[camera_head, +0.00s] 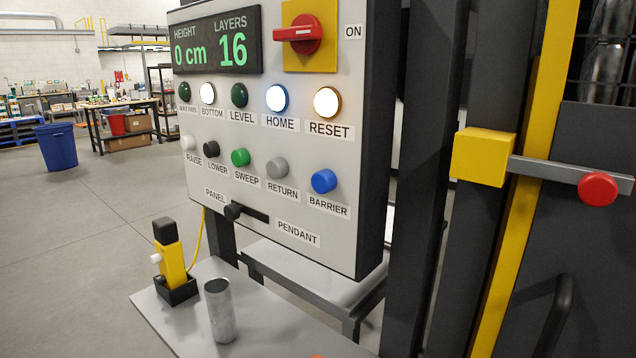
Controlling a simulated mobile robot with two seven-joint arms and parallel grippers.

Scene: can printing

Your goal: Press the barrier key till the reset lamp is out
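The blue barrier key (323,181) is at the right end of the lower button row on the grey control panel (345,235), above its BARRIER label. The reset lamp (326,102) is at the right end of the lamp row above it. It glows bright white with an amber rim, so it is lit. Nothing covers the key or the lamp. Neither of my grippers shows in the head view, so I cannot see whether they are open or shut.
The home lamp (276,98) and bottom lamp (207,94) are lit. A yellow pendant (172,262) in a black holder and a metal cylinder (219,310) stand on a shelf (265,330) below the panel. A yellow-edged gate (500,260) is at right.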

